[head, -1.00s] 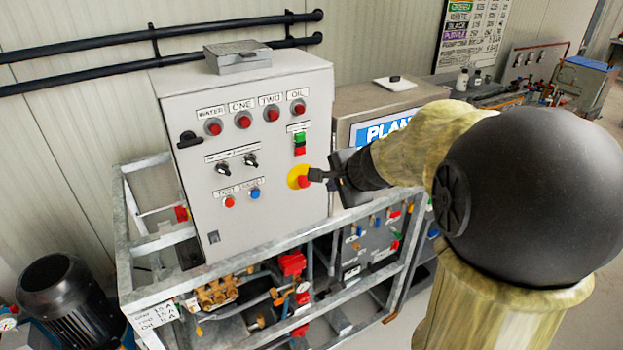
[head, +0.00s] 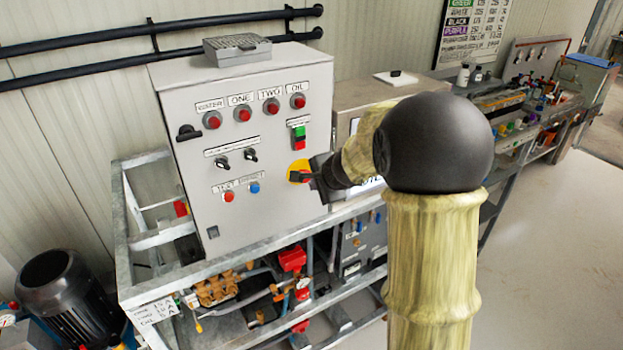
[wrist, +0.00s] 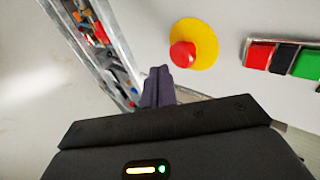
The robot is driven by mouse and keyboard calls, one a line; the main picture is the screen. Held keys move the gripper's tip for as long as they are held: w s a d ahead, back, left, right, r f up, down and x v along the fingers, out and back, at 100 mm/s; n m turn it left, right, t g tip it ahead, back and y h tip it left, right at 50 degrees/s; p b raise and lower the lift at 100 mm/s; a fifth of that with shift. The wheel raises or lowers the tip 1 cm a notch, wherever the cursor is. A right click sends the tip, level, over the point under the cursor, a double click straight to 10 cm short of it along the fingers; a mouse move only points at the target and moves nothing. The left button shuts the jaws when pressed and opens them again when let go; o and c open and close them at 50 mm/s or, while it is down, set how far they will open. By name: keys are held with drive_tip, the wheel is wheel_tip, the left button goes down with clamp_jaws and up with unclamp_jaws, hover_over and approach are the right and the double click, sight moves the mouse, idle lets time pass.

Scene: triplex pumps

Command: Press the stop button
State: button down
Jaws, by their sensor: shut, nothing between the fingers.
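A red mushroom button (wrist: 183,55) on a yellow disc (wrist: 202,40) is on the grey control panel. In the head view the yellow disc (head: 298,166) shows at the panel's lower right, and my gripper (head: 301,176) covers most of the red button. A switch with a green part (head: 299,131) and a red part (head: 300,145) sits just above it; its red part (wrist: 258,57) also shows in the wrist view. My gripper (wrist: 157,76) is shut and empty. Its tips appear beside the red button, lower left in the wrist view; I cannot tell whether they touch.
The panel (head: 219,208) also carries red lamps (head: 243,114), black knobs (head: 221,163), and small red and blue buttons (head: 254,188). It stands in a metal frame (head: 240,240) with pumps and pipes. A second grey cabinet (head: 352,102) stands behind my arm. Open floor lies at right.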

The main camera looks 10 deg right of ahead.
drive_tip(key=shift+w+a+p, duration=0.15)
drive_tip(key=shift+w+p, duration=0.1)
drive_tip(key=shift+w, duration=0.4)
drive_tip(key=shift+w+a+p, duration=0.15)
drive_tip(key=shift+w+p, duration=0.1)
drive_tip(key=shift+w, duration=0.35)
drive_tip(key=shift+w, duration=0.1)
drive_tip(key=shift+w+a+r, duration=0.25)
drive_tip(key=shift+w+r, duration=0.05)
drive_tip(key=shift+w, duration=0.2)
